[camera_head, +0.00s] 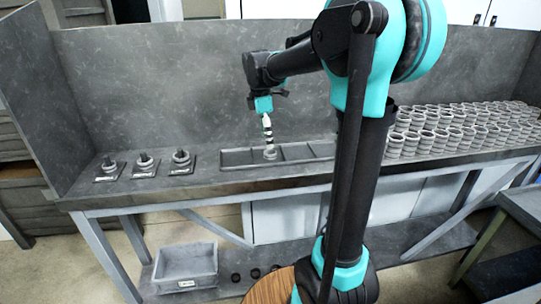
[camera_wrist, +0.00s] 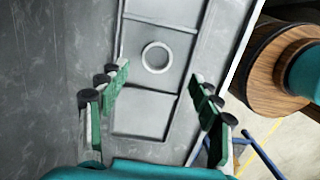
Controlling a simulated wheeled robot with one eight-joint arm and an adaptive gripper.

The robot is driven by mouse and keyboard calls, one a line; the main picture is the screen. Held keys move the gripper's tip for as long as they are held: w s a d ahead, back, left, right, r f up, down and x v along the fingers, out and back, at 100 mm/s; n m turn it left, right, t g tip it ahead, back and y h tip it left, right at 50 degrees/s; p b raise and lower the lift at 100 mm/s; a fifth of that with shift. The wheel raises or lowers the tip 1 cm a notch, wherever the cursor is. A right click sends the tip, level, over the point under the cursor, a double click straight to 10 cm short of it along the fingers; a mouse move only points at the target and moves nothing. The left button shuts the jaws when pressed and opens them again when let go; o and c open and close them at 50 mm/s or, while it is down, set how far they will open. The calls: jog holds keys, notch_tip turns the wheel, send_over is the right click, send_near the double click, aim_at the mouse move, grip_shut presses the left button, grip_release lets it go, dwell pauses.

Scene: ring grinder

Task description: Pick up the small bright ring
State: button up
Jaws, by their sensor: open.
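A small bright ring (camera_wrist: 156,57) lies flat in a compartment of a long divided tray (camera_wrist: 148,121) in the wrist view. In the head view the ring (camera_head: 270,153) shows in the tray (camera_head: 235,159) on the bench, below my gripper (camera_head: 268,135). In the wrist view my gripper (camera_wrist: 160,82) is open, with its two green-padded fingers spread wide on either side of the tray. Nothing is between the fingertips, and the ring appears ahead of them, apart from both.
Three small plates with posts, such as the rightmost one (camera_head: 181,163), stand left of the tray. Many stacked grey rings (camera_head: 440,133) fill the bench's right side. A grey wall (camera_head: 180,80) rises behind the bench. A grey bin (camera_head: 185,268) sits on the lower shelf.

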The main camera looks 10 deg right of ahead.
jog(key=shift+w+d+f, duration=0.1)
jog(key=shift+d+f, duration=0.05)
jog(key=shift+f, duration=0.8)
jog(key=shift+w+d+f, duration=0.1)
jog(key=shift+d+f, duration=0.05)
jog(key=shift+f, duration=0.75)
jog(key=shift+w+d+f, duration=0.1)
jog(key=shift+d+f, duration=0.05)
jog(key=shift+f, duration=0.8)
jog(key=shift+c, duration=0.5)
jog(key=c, duration=1.2)
jog(key=shift+o, duration=0.2)
jog(key=shift+r, duration=0.1)
